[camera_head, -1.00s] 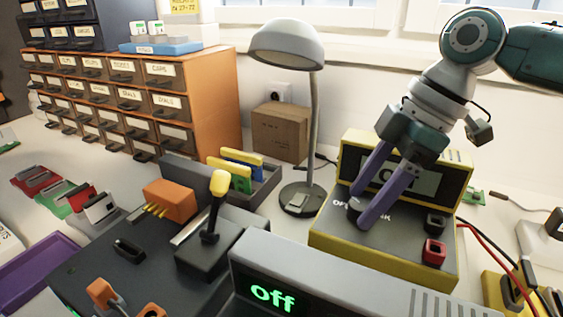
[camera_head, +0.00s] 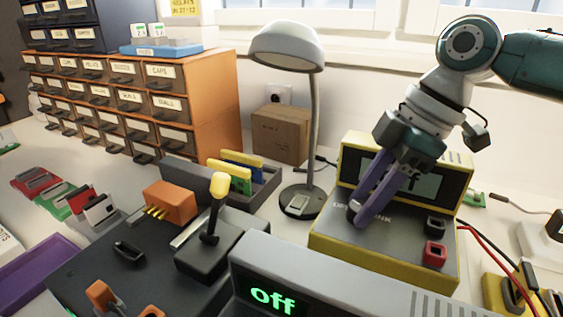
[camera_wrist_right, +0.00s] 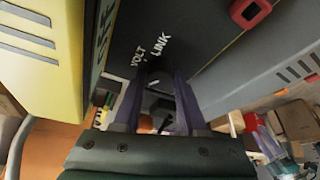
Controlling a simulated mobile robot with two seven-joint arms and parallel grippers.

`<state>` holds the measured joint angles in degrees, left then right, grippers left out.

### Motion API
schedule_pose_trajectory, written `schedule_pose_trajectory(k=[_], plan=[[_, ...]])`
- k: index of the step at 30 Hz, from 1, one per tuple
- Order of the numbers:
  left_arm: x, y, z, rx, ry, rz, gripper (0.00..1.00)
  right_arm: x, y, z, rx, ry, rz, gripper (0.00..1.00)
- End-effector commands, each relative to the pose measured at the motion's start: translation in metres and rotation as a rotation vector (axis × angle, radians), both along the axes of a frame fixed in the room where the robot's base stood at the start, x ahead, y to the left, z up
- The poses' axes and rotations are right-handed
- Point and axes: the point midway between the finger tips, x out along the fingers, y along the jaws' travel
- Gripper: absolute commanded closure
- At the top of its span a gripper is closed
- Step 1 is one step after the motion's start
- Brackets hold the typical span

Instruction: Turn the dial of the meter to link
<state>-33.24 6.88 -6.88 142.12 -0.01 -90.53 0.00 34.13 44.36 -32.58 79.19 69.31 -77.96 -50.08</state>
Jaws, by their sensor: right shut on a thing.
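The meter (camera_head: 325,236) is a yellow box with a dark sloping front panel and an upright screen behind it, at the right in the head view. Its dark round dial (camera_head: 353,212) is mostly hidden by my right gripper (camera_head: 360,214), whose purple fingers are shut on it from above. The arm hides much of the screen, so its reading cannot be made out. In the right wrist view the panel labels VOLT (camera_wrist_right: 138,57) and LINK (camera_wrist_right: 187,44) show just past the fingertips (camera_wrist_right: 155,78). The dial's pointing direction is hidden. My left gripper is not in view.
A red socket (camera_head: 434,252) and a black socket (camera_head: 435,224) sit on the meter's right side. A grey unit (camera_head: 340,285) reading "off" stands in front. A desk lamp (camera_head: 287,45) stands left of the meter. Red and black leads (camera_head: 498,258) run at the right.

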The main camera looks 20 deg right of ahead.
Motion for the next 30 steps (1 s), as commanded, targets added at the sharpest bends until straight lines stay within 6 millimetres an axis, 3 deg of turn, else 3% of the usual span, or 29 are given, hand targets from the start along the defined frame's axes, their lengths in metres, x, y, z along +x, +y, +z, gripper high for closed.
schedule_pose_trajectory(k=[8, 14, 30], plan=[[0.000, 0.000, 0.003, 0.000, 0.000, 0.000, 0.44, 0.000, 0.000, 0.001, 0.001, 0.001, -0.008, 1.00], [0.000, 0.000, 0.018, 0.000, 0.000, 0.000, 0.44, -0.001, 0.001, 0.004, 0.001, 0.002, -0.066, 1.00], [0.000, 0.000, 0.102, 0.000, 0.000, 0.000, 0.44, -0.004, 0.004, 0.008, 0.003, 0.004, -0.516, 1.00]])
